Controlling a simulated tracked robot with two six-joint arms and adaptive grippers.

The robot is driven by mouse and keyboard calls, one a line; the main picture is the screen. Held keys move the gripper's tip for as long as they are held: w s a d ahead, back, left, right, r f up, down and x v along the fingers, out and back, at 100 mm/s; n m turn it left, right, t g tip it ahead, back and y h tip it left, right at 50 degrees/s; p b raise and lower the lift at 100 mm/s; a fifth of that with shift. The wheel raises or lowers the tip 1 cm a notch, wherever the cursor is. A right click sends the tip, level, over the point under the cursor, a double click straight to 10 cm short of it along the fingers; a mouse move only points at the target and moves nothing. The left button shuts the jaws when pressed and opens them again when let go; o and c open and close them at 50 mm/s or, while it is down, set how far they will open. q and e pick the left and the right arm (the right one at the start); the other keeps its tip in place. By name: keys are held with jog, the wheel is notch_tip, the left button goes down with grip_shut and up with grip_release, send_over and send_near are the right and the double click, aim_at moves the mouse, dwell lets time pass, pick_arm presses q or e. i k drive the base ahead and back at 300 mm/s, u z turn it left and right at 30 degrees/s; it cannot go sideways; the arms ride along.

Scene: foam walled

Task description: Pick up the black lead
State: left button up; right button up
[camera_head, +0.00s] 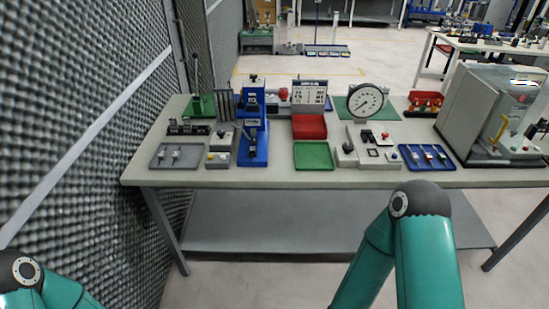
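I cannot pick out a black lead for certain at this size. Small dark pieces show on the table (240,178). One is a black block (366,136) by a grey box right of centre. A blue tray (445,166) to the right holds several slim pieces with pale and coloured parts. A grey tray (160,162) at the left holds small metal pieces. Only links of my two arms show, at the bottom left and the lower right, in front of the table. Neither gripper is in view.
A blue press (254,145), a red bin (309,127), a green tray (314,156), a dial gauge (366,101) and a clear-fronted enclosure (490,112) crowd the table. A foam wall (90,120) rises close at left. The table's front strip is clear.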

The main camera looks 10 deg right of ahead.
aim_at(252, 149)
jog(key=u, duration=0.2)
jog(key=i, duration=0.9)
jog(key=z, duration=0.1)
